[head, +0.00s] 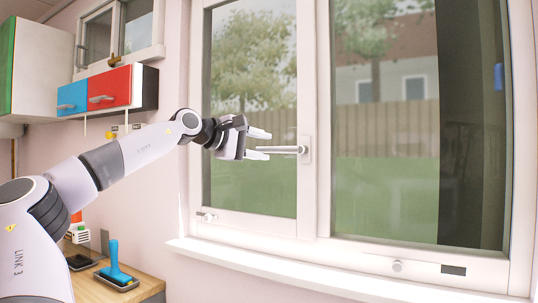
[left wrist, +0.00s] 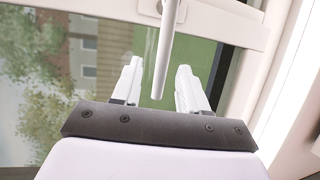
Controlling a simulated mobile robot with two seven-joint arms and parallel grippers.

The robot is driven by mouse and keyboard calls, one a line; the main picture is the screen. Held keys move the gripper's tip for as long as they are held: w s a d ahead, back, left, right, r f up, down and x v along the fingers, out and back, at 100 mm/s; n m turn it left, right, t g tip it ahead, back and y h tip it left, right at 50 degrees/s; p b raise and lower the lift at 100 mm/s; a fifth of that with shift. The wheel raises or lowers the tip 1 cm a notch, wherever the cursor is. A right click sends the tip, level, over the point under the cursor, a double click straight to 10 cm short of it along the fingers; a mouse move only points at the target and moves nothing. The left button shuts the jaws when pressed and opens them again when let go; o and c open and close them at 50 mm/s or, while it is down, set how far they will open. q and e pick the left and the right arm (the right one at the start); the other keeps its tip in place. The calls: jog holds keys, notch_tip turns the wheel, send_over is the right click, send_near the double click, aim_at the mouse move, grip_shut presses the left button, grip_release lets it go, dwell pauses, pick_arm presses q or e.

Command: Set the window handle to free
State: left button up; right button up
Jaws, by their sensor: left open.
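The window handle (head: 282,150) is a light grey lever on the white frame between the two panes. In the head view it points left, about horizontal, from its mount (head: 306,150). My left gripper (head: 265,145) is at the lever's free end with its fingers pointing right. In the left wrist view the handle (left wrist: 166,50) reaches in between the two open fingers of the left gripper (left wrist: 158,85). Clear gaps show on both sides, so the fingers look apart from it. My right gripper is not in view.
The white window sill (head: 300,272) runs below the panes. A blue-and-red wall cabinet (head: 110,90) hangs at the left. A wooden counter (head: 145,284) with a blue-handled tool (head: 115,268) stands at lower left. A small knob (head: 208,217) sits on the lower frame.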

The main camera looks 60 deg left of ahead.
pick_arm(q)
jog(key=v, duration=0.3)
jog(key=shift+b, duration=0.35)
jog(key=shift+f, duration=0.1)
